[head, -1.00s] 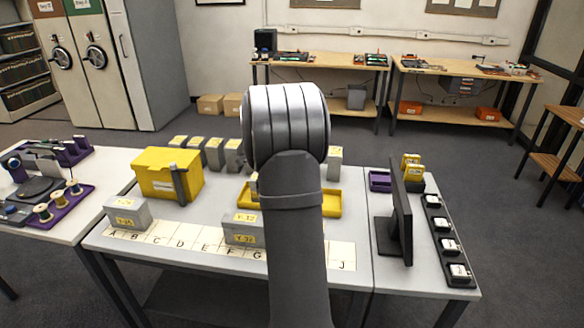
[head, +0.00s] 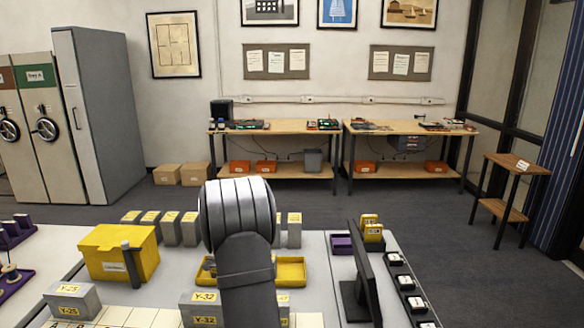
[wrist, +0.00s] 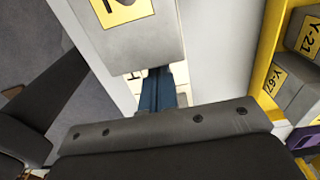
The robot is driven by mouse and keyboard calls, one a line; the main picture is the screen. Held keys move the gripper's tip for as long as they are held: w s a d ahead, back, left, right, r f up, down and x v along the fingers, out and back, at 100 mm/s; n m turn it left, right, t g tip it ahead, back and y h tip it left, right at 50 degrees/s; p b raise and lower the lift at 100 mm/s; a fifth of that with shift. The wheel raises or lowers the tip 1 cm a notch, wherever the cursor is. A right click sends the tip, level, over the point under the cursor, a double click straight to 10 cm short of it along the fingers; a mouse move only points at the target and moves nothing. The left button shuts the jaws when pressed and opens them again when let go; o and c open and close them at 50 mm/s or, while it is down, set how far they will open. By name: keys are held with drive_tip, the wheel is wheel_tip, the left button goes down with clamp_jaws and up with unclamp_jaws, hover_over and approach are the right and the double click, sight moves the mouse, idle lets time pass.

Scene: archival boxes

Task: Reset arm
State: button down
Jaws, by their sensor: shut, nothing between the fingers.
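My arm rises in the middle of the head view and hides my gripper there. In the wrist view my gripper (wrist: 158,88) shows as narrow blue fingers, shut and empty, pointing down over the strip of lettered cards. A grey box (wrist: 140,45) with a yellow label ending in 2 stands right beside the fingers in that view. In the head view a grey box labelled Y-32 (head: 202,311) stands just left of my arm. A grey box labelled Y-25 (head: 75,302) stands at the left end of the lettered strip (head: 128,317).
A yellow bin (head: 120,255) stands at the left, with a row of grey boxes (head: 170,232) behind. A yellow tray (head: 291,272) lies behind my arm; it holds grey boxes in the wrist view (wrist: 268,50). A dark monitor (head: 366,285) stands at the right.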

drive_tip(key=shift+d, duration=2.05)
